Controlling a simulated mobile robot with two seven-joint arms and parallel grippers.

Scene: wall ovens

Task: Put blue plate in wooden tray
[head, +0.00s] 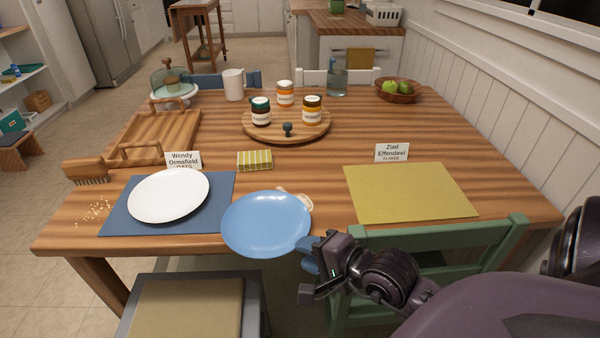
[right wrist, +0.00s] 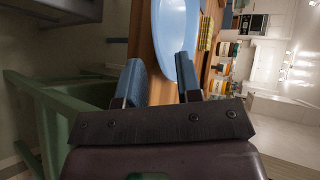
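The blue plate (head: 266,222) lies at the table's front edge, partly over the edge, right of the blue placemat. It also shows in the right wrist view (right wrist: 173,35). My right gripper (head: 309,254) is at the plate's right front rim. In the right wrist view its two blue fingers (right wrist: 160,82) stand apart, with one overlapping the plate in the picture; I cannot tell whether it touches. The wooden tray (head: 166,131) stands empty at the table's left side, its handles at the near and far ends. My left gripper is not in view.
A white plate (head: 169,195) lies on the blue placemat (head: 218,217). A brush (head: 87,171), a striped sponge (head: 255,160) and a round board (head: 284,137) with jars are nearby. A yellow placemat (head: 411,191) is at right; a green chair (head: 440,235) stands in front.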

